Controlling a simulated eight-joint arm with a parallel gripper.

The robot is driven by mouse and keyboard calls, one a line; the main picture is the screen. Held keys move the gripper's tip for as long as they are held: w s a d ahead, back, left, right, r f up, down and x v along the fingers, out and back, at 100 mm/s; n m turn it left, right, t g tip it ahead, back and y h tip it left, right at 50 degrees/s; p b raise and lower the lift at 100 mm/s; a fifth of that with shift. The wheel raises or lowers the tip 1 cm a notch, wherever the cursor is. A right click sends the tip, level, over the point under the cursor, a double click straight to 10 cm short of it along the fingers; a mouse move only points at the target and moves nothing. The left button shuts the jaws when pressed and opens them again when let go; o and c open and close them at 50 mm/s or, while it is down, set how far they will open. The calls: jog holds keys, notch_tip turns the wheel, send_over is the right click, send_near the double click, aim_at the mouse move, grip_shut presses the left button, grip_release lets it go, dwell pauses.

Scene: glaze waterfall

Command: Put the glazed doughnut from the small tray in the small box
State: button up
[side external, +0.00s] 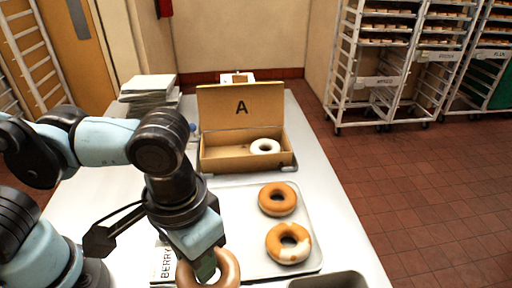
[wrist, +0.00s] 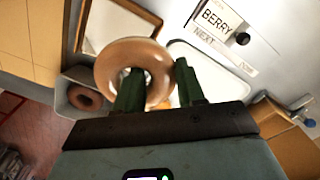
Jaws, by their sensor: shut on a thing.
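A glazed doughnut with a shiny tan-brown top (side external: 228,264) is at my gripper (side external: 205,272), low in the side view, partly covered by it. In the wrist view my gripper (wrist: 160,86) is shut on this doughnut (wrist: 106,68): one green finger is in the hole, the other outside the ring. A white tray (wrist: 235,87) shows behind the fingers, seemingly the small tray. An open cardboard box (side external: 225,162) marked A stands beyond the large tray, with a white doughnut (side external: 265,146) inside at its right.
A large metal tray (side external: 240,258) holds a brown doughnut (side external: 278,199) and a partly white-iced one (side external: 275,244). A grey bin (side external: 330,281) is at the front edge; the wrist view shows a brown doughnut (wrist: 85,97) in a grey container. A BERRY label (side external: 166,264) lies beside my gripper.

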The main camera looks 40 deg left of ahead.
jog(key=shift+w+r+n, duration=0.15)
jog(key=shift+w+n, duration=0.1)
jog(key=shift+n, duration=0.05)
jog(key=w+a+r+n, duration=0.1)
jog(key=w+n, duration=0.4)
jog(key=w, duration=0.5)
jog(key=shift+a+n, duration=0.3)
jog(key=shift+a, duration=0.55)
jog(key=w+a+n, duration=0.5)
jog(key=w+a, duration=0.1)
jog(key=w, duration=0.2)
jog(key=shift+w+a, duration=0.25)
jog(key=shift+w, duration=0.05)
jog(key=w+a+f+n, duration=0.1)
jog(key=w+a+n, duration=0.6)
jog(key=a, duration=0.6)
jog(key=shift+w+a+f, duration=0.4)
jog(key=shift+w, duration=0.15)
jog(key=shift+n, duration=0.3)
jog(key=f, duration=0.4)
jog(key=shift+w+a+f, duration=0.1)
jog(key=shift+a+f, duration=0.2)
jog(key=shift+f, duration=2.75)
jog(key=shift+f, duration=0.2)
jog(key=o, duration=0.8)
jog(key=shift+c, duration=0.2)
